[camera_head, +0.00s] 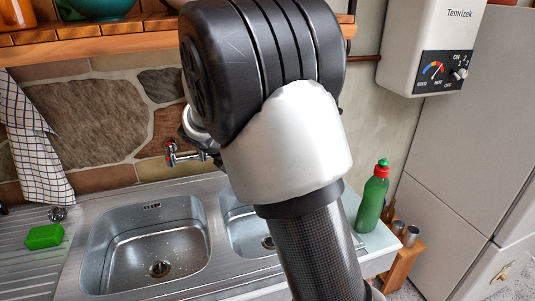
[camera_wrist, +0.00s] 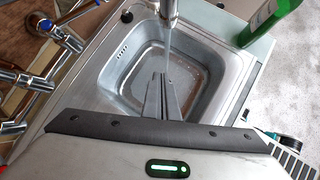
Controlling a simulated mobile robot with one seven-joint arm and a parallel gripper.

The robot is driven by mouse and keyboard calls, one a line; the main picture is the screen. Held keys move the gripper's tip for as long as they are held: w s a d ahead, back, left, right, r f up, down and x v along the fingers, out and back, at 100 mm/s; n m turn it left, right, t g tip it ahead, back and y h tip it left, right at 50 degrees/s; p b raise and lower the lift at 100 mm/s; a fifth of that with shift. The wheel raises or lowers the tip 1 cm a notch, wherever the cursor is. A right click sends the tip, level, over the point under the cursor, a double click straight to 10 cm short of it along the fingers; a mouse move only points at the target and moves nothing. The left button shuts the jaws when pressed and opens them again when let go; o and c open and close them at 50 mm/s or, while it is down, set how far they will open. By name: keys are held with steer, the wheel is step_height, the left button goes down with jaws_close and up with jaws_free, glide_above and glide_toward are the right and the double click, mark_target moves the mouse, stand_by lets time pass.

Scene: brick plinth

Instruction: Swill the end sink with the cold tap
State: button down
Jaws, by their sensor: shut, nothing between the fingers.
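The end sink is the right basin (camera_head: 243,229), partly hidden behind my arm. In the wrist view its steel bowl (camera_wrist: 206,82) fills the middle. A chrome wall tap (camera_head: 183,156) with a red mark shows left of my arm. In the wrist view a chrome spout (camera_wrist: 168,10) hangs over the bowl, with a thin pale streak below it that looks like running water.
A larger basin (camera_head: 150,245) lies to the left, with a green sponge (camera_head: 44,236) on the drainer. A green bottle (camera_head: 372,196) stands right of the sinks; it also shows in the wrist view (camera_wrist: 262,20). A water heater (camera_head: 430,45) and wooden shelf (camera_head: 100,40) hang above.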

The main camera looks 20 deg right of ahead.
steer(key=s+a+f+m+g+y+b, duration=0.1)
steer(key=s+a+f+m+g+y, duration=0.1)
steer(key=s+f+m+y, duration=0.45)
steer(key=s+a+f+m+g+y, duration=0.1)
steer(key=f+m+g+y, duration=0.25)
steer(key=f+m, duration=0.45)
steer(key=w+d+r+m+t+y+b, duration=0.1)
steer(key=w+d+r+m+t+y, duration=0.45)
steer(key=w+r+m+t, duration=0.75)
steer(key=w+d+r+m+t+h, duration=0.2)
steer(key=w+d+m+t+h, duration=0.15)
steer(key=d+m, duration=0.85)
steer(key=w+a+n+y, duration=0.1)
steer(key=w+a+n, duration=0.1)
steer(key=w, duration=0.7)
steer(key=shift+t, duration=0.3)
steer(key=s+a, duration=0.1)
steer(key=s+a+p, duration=0.1)
steer(key=a, duration=0.1)
steer(key=shift+s+a+r, duration=0.1)
steer(key=shift+s, duration=0.2)
